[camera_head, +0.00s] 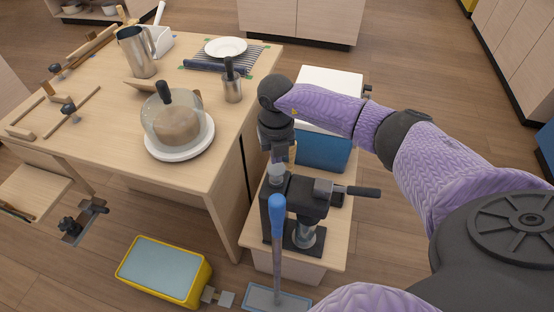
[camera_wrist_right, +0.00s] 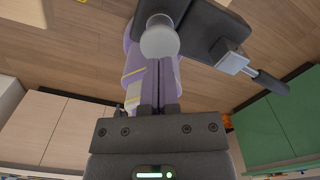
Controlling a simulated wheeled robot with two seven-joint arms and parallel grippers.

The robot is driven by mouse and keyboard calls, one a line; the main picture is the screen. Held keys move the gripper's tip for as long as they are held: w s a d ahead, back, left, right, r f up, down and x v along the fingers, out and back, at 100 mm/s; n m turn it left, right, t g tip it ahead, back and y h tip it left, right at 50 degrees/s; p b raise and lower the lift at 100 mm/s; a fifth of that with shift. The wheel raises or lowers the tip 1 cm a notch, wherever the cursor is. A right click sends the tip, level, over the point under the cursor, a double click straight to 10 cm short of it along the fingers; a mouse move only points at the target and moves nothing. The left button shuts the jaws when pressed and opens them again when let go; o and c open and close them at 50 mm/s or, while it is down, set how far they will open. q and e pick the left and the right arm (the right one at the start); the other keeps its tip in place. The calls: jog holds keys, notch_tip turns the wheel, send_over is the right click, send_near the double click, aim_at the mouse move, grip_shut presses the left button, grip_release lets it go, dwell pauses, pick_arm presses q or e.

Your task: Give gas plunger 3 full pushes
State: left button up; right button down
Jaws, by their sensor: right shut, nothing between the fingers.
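A black bench device (camera_head: 312,195) with a side lever stands on the small side table. A pale grey round plunger knob (camera_head: 278,171) sits on its top left. I take this knob as the gas plunger. My right gripper (camera_head: 279,156) points down just above the knob, shut and empty. In the right wrist view the knob (camera_wrist_right: 160,40) is right in front of the shut fingertips (camera_wrist_right: 160,62). I cannot tell whether they touch. How far the plunger is pressed does not show. My left gripper is not in view.
A blue-handled rod (camera_head: 278,240) stands in front of the device. A blue bin (camera_head: 323,152) is behind it. The large table (camera_head: 225,150) on the left holds a glass dome (camera_head: 160,110), a metal pitcher (camera_head: 137,52) and a steel cup (camera_head: 232,88). A yellow-edged box (camera_head: 160,268) is on the floor.

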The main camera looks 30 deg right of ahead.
aim_at(276, 167)
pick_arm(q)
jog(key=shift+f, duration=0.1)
pick_arm(e)
jog(key=shift+f, duration=0.15)
jog(key=shift+f+b, duration=0.7)
jog(key=shift+f, duration=0.2)
jog(key=shift+f+b, duration=0.35)
jog(key=shift+f, duration=0.55)
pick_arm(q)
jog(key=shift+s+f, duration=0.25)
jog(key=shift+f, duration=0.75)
pick_arm(e)
notch_tip(276, 167, up, 4)
jog(key=p, duration=0.3)
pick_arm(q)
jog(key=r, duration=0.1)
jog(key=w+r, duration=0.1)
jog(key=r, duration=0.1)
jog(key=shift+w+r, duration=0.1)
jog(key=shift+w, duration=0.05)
